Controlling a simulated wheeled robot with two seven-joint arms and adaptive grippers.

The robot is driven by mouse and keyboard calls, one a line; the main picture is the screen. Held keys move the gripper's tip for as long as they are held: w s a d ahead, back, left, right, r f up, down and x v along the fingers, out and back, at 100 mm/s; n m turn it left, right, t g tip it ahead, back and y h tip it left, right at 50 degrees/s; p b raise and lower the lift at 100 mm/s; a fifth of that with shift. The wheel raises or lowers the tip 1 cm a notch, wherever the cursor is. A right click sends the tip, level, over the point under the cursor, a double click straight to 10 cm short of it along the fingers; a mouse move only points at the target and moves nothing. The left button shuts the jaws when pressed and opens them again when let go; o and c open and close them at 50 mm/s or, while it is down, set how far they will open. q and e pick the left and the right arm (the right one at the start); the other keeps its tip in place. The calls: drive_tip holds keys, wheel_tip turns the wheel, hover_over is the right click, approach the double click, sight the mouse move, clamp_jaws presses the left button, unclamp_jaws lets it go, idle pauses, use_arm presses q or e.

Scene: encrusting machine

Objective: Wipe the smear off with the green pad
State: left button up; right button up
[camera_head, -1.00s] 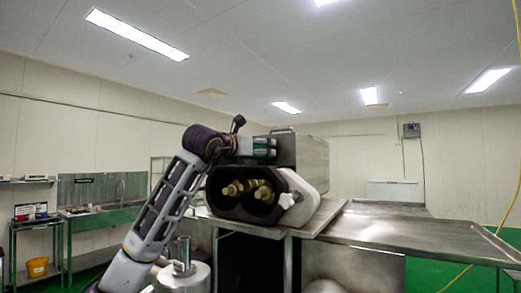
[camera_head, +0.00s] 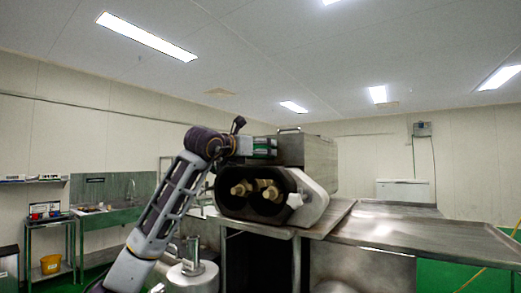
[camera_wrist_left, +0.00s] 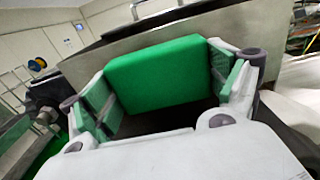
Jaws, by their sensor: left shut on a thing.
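My left gripper (camera_head: 268,148) is at the upper front of the steel encrusting machine (camera_head: 308,158), just above its dark opening with two brass-coloured nozzles. In the left wrist view the gripper (camera_wrist_left: 168,95) is shut on the green pad (camera_wrist_left: 155,73), a flat block between its two fingers. The pad faces a grey metal panel (camera_wrist_left: 215,32) of the machine; I cannot tell whether it touches. No smear can be made out in either view. My right gripper does not show.
A steel table (camera_head: 400,228) extends to the right of the machine.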

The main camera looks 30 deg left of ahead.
use_arm(q)
drive_tip(key=shift+w+a, duration=0.15)
drive_tip(key=shift+a, duration=1)
drive_tip(key=shift+s+a+f, duration=0.1)
drive_tip(key=shift+s, duration=0.3)
drive_tip(key=shift+s+a+b, duration=0.15)
drive_tip(key=shift+s+b, duration=0.95)
drive_tip(key=shift+s, duration=1.45)
drive_tip(key=shift+s+a+b, duration=0.1)
drive_tip(key=shift+s+b, duration=0.45)
drive_tip(key=shift+s, duration=0.95)
